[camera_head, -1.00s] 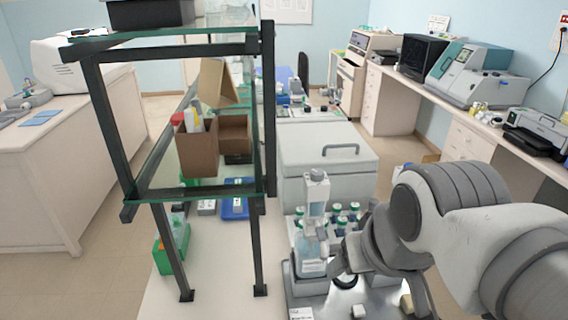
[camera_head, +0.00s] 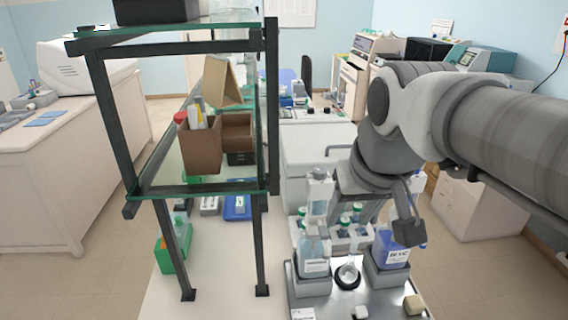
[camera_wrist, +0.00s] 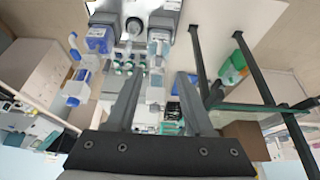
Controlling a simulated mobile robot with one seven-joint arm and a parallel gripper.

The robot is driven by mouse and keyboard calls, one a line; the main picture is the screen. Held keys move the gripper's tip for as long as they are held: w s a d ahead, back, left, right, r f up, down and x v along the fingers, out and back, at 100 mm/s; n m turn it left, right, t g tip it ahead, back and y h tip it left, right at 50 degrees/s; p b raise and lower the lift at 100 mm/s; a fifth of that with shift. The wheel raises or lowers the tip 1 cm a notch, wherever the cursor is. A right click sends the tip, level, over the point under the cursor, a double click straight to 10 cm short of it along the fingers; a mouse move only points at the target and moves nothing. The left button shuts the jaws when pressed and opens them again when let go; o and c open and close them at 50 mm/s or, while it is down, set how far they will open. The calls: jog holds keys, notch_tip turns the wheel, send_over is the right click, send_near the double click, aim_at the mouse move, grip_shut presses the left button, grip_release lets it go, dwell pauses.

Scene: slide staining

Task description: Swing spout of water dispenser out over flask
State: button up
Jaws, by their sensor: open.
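A blue bottle (camera_head: 392,248) with a white label that seems to read "DI" sits in a grey stand at the right of the dark tray. In the head view, my gripper (camera_head: 352,212) is behind and above the flask.
A clear bottle with a tall white top (camera_head: 314,248) stands left of the flask. Several green-capped bottles (camera_head: 345,222) stand behind. A black-framed glass shelf (camera_head: 200,190) rises at the left. Small blocks (camera_head: 413,305) lie at the tray's front.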

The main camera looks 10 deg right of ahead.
jog(key=w+r, duration=0.1)
jog(key=w, duration=0.4)
send_near(323, 230)
jog(key=shift+g, duration=0.3)
jog(key=x, duration=0.8)
jog(key=shift+w+f+b, duration=0.15)
jog(key=shift+w+b, duration=0.2)
grip_shut()
dwell(0.7)
